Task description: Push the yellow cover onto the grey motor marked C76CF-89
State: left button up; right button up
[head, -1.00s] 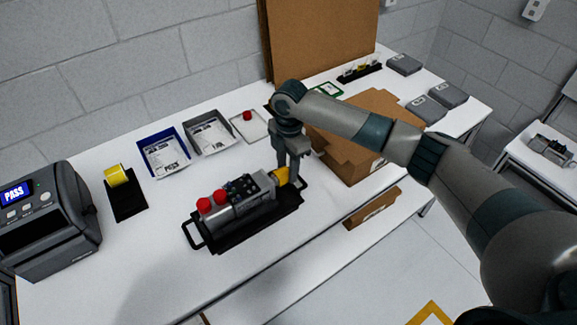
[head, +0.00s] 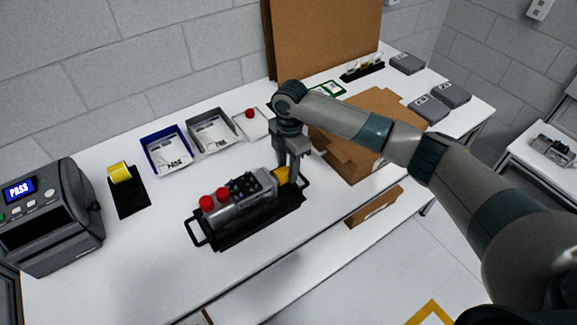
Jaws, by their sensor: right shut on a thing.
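The grey motor (head: 238,205) lies on its side in a black carrier (head: 262,222) with a handle at each end. Two red caps (head: 215,199) sit at its left part, and its marking is too small to read. The yellow cover (head: 282,175) is at the motor's right end, partly hidden by my right gripper. My right gripper (head: 289,178) points down and is shut on the yellow cover. Whether the cover is fully seated against the motor cannot be told. My left gripper is not in view.
A blue tray (head: 147,158), a grey tray (head: 192,142) and a white tray with a red cap (head: 249,114) stand behind the carrier. A printer showing PASS (head: 36,232) is at left, beside a yellow roll (head: 119,172). An open cardboard box (head: 350,165) stands close at right.

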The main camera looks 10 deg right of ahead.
jog(key=shift+s+a+p, duration=0.15)
jog(key=shift+a+p, duration=0.35)
dwell(1.2)
jog(key=o, duration=1.1)
jog(key=shift+r, duration=0.1)
jog(key=shift+r+b, duration=0.3)
jog(key=shift+r, duration=0.1)
jog(key=shift+d+r+b, duration=0.2)
jog(key=shift+r+b, duration=2.7)
jog(key=shift+r, duration=5.3)
